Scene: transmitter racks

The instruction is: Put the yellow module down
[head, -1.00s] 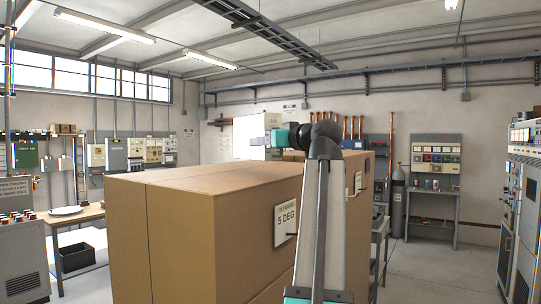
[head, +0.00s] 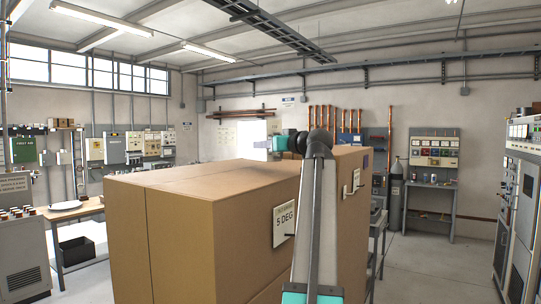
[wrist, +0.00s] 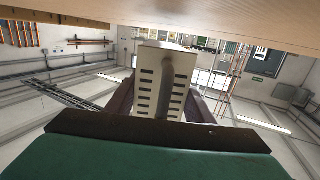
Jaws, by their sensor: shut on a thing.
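A cream-yellow module (wrist: 150,85) with dark vent slots and a grey handle fills the middle of the wrist view. My gripper (wrist: 160,103) is shut on it, with a dark finger along each side. In the head view my arm rises in front of a large brown box (head: 215,205) and bends left at the top. The wrist end is small there, just above the box's far edge, so the module is hard to make out in that view.
The box, labelled "5 DEG" (head: 285,222), blocks much of the head view. A wooden bench (head: 75,213) stands left with a black bin (head: 77,252) under it. Grey cabinets (head: 515,215) stand right. Floor between box and cabinets is clear.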

